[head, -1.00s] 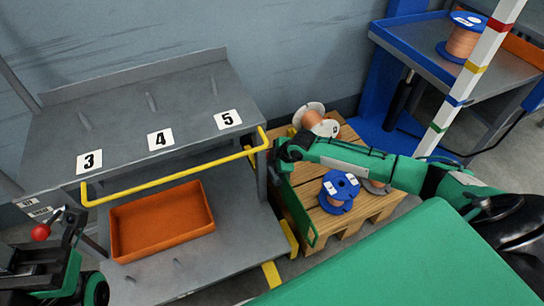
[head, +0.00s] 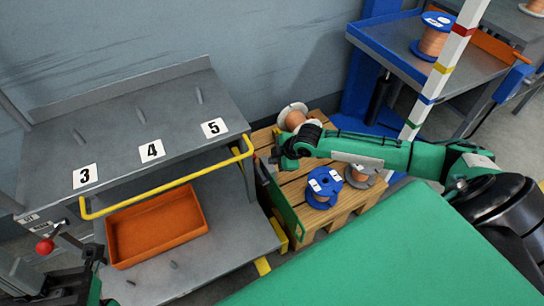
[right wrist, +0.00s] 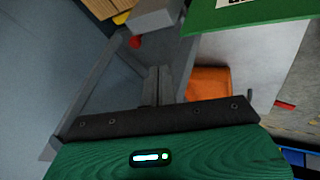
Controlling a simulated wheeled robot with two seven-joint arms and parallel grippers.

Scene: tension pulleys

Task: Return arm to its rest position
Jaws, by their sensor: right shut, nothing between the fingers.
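My right arm comes in from the right in the head view and ends in my right gripper (head: 275,190), over the gap between the grey rack and the wooden pallet. Its fingers (right wrist: 157,80) show together and empty in the right wrist view. Part of my left arm shows at the lower left edge of the head view. I cannot make out its fingers.
A grey rack (head: 120,115) with labels 3, 4 and 5 has a yellow rail and an orange tray (head: 155,228). The pallet (head: 290,165) carries spools, including a blue one (head: 324,187). A blue-framed table (head: 400,65) and a striped pole (head: 437,80) stand at right.

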